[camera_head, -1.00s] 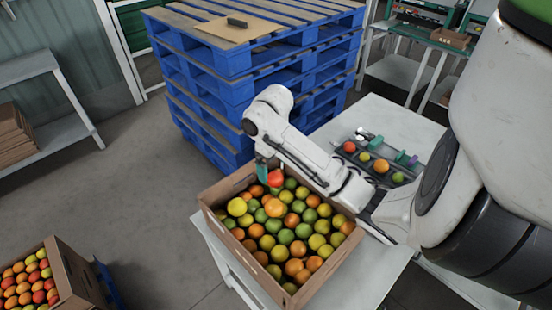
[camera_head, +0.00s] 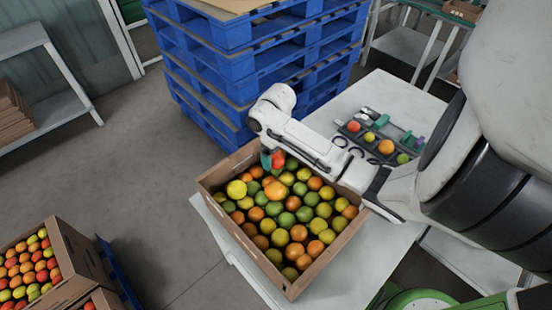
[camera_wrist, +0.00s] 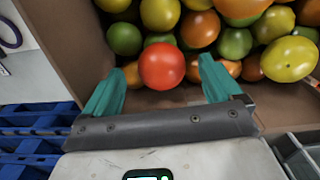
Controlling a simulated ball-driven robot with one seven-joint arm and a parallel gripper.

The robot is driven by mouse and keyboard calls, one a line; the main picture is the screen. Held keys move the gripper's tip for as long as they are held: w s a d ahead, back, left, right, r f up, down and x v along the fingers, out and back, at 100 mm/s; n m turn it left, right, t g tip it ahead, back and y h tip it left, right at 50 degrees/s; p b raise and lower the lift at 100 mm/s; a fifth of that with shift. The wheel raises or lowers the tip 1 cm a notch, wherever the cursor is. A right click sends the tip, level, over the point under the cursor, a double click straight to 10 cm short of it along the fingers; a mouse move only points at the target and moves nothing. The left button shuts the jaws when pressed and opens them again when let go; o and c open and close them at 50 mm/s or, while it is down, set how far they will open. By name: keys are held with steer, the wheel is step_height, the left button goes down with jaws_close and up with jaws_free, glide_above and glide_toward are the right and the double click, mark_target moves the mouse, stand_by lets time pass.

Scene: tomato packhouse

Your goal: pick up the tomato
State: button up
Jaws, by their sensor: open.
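A red tomato (camera_wrist: 162,66) lies between the two teal fingers of my gripper (camera_wrist: 160,85) in the wrist view. The fingers stand apart on either side of it, with a gap visible on both sides. In the head view, the red tomato (camera_head: 278,158) shows at the far end of the cardboard crate (camera_head: 228,232), partly hidden by my gripper (camera_head: 267,160). My gripper is open and points down at the crate's far edge. Several green, yellow and orange tomatoes fill the crate around and beyond it.
The crate stands on a white table (camera_head: 365,240). A dark tray (camera_head: 350,128) with a few tomatoes lies to the right, behind my arm. Stacked blue pallets (camera_head: 215,90) stand behind the table. Another full crate (camera_head: 85,255) is at lower left.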

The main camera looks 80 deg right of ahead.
steer(key=shift+f, duration=0.95)
steer(key=c, duration=0.8)
steer(key=shift+r, duration=0.1)
steer(key=shift+c, duration=0.2)
